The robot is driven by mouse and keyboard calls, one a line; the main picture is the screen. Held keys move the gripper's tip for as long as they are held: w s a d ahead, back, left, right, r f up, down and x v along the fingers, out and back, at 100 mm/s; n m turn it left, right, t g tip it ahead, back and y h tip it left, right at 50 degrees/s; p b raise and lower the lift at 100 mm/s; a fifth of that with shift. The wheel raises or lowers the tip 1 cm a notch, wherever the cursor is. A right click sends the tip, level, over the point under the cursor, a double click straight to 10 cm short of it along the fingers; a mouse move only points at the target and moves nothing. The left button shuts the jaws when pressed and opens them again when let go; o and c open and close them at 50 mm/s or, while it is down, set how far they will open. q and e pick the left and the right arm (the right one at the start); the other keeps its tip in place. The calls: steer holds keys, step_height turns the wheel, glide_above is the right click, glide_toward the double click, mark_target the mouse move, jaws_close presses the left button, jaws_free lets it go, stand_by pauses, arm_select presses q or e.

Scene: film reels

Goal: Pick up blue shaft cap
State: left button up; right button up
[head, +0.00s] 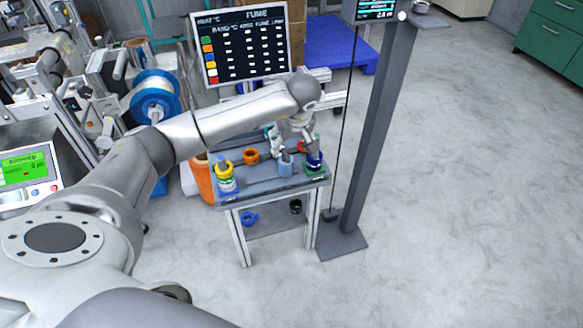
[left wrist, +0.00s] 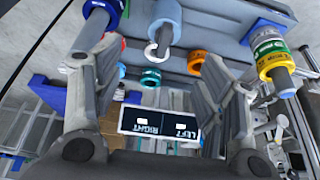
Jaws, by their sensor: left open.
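A light blue cap-like cylinder (head: 286,168) stands on the small grey table (head: 250,192). It also shows in the left wrist view (left wrist: 167,14), at the top middle. A dark blue ring (head: 315,162) sits around a post at the table's right front; it shows at the upper left of the left wrist view (left wrist: 103,8). I cannot tell which blue piece is the shaft cap. My left gripper (head: 295,147) is open above the table's right half, close to both. In the left wrist view its fingers (left wrist: 160,58) are apart with nothing gripped. My right gripper is not in view.
An orange ring (head: 251,156) and a post with yellow and green rings (head: 226,178) share the tabletop. Another blue ring (head: 248,218) lies on the lower shelf. A grey upright post (head: 378,130) stands right of the table. Floor beyond it is clear.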

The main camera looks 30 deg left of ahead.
mark_target(286, 154)
arm_select(q)
steer(key=x, duration=0.5)
steer(key=shift+a, duration=0.1)
steer(key=x, duration=0.3)
steer(key=b+x, duration=0.1)
steer(key=shift+s+f, duration=0.15)
steer(key=shift+f, duration=0.35)
steer(key=shift+a+f, duration=0.2)
steer(key=shift+f, duration=0.1)
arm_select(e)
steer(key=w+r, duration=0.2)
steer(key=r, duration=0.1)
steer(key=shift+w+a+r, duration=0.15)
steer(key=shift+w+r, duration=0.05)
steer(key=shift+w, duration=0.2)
arm_select(q)
steer(key=c, duration=1.2)
